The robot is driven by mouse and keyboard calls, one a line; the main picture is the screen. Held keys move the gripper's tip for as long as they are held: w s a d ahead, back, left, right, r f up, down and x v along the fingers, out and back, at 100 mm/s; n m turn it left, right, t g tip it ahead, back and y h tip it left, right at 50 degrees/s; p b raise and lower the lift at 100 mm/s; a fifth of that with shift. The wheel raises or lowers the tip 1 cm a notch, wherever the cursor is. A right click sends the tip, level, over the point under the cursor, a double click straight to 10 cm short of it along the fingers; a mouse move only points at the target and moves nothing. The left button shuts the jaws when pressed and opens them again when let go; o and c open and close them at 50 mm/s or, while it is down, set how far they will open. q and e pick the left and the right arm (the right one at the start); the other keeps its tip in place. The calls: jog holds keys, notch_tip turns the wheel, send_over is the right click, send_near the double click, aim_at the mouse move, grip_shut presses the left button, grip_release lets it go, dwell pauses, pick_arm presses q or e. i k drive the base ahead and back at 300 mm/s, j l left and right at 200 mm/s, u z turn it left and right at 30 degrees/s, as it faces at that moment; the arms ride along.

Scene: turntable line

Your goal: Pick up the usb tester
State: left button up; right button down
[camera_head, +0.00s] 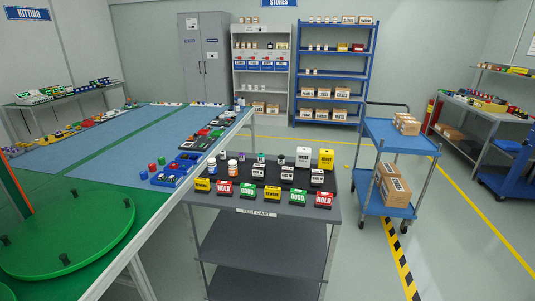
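I cannot single out a usb tester for certain at this size. The grey cart (255,212) in front of me carries a dark mat with small black devices with white labels, among them one black device (287,173) and another at the right (317,177). A white box (304,157) and a yellow box (326,159) stand at the cart's back right. Neither of my grippers is in view.
A long blue-topped table (120,140) with a green round plate (65,240) lies to the left, with blue trays (175,171) near its edge. A blue trolley (390,137) with cartons stands right of the cart. Shelves and a cabinet line the back. Floor between cart and trolley is clear.

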aim_at(222, 153)
jog(key=i+l+z, duration=0.25)
jog(key=l+z, duration=0.15)
jog(key=i+l+z, duration=0.55)
jog(key=z, duration=0.2)
jog(key=i+z, duration=0.4)
jog(key=i+u, duration=0.3)
jog(key=i, duration=0.2)
jog(key=i+l+u, duration=0.25)
jog(key=i, duration=0.25)
jog(key=i+l+u, duration=0.3)
jog(key=i, duration=0.2)
jog(key=i+j+u, duration=0.15)
jog(key=i+u, duration=0.7)
jog(key=i, duration=0.2)
jog(key=i+l+u, duration=0.15)
jog(key=i+u, duration=0.25)
jog(key=i+j+u, duration=0.1)
jog(key=i+u, duration=0.4)
jog(key=i, duration=0.35)
jog(key=i+l+u, duration=0.2)
jog(key=i+u, duration=0.25)
jog(key=i, duration=0.4)
